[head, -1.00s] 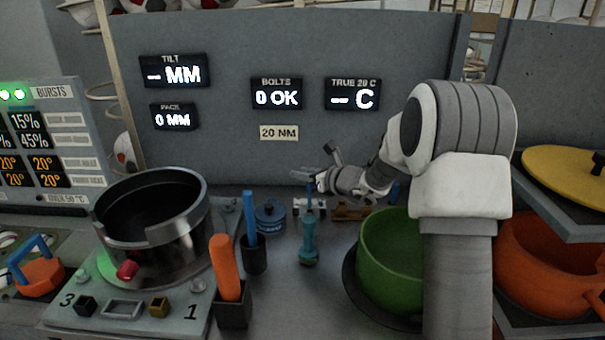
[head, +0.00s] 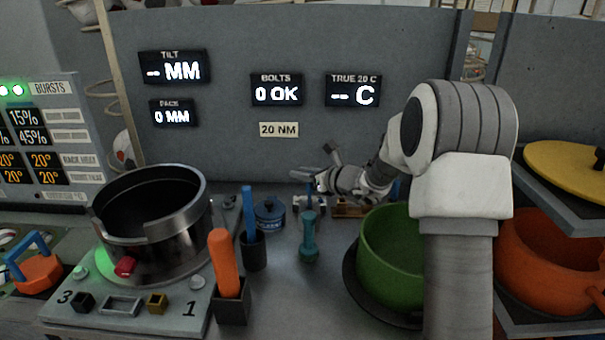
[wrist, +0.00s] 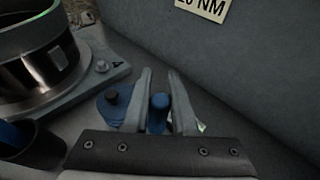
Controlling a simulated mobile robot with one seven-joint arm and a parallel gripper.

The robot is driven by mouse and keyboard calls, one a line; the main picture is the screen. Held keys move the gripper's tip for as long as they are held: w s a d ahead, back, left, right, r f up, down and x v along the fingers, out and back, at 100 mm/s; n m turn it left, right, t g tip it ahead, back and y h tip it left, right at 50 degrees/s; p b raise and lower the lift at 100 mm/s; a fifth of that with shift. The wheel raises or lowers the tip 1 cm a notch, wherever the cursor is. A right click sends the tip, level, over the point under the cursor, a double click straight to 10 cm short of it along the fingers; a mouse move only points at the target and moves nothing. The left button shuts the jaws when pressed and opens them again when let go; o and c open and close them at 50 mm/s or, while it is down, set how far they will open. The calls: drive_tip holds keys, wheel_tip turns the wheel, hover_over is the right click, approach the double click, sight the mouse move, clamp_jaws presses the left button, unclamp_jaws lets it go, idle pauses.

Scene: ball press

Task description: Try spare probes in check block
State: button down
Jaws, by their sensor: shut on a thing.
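My gripper (head: 310,176) reaches in from the right behind the teal tool. In the wrist view its fingers (wrist: 158,100) are shut on a blue probe (wrist: 159,102), whose rounded top shows between them. In the head view a bit of the blue probe (head: 309,189) shows below the fingers. A pale block (head: 300,206), perhaps the check block, stands below the gripper, partly hidden by the teal tool. I cannot tell whether the probe's lower end is in it. Another blue rod (head: 395,190) shows partly behind the green bowl.
A teal tool (head: 309,240) stands in front. A blue lidded pot (head: 269,215), a blue-handled tool in a dark cup (head: 254,250) and an orange handle (head: 225,262) stand left. A green bowl (head: 388,265) is right; a wooden block (head: 347,210) is behind it. The grey wall is close behind.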

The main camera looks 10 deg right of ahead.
drive_tip(key=shift+f, duration=0.4)
drive_tip(key=shift+f+b, duration=0.65)
drive_tip(key=shift+b, duration=0.35)
drive_tip(key=shift+f+b, duration=0.8)
drive_tip(key=shift+b, duration=0.1)
drive_tip(key=shift+f, duration=0.1)
drive_tip(key=shift+f+b, duration=0.65)
drive_tip(key=shift+b, duration=0.2)
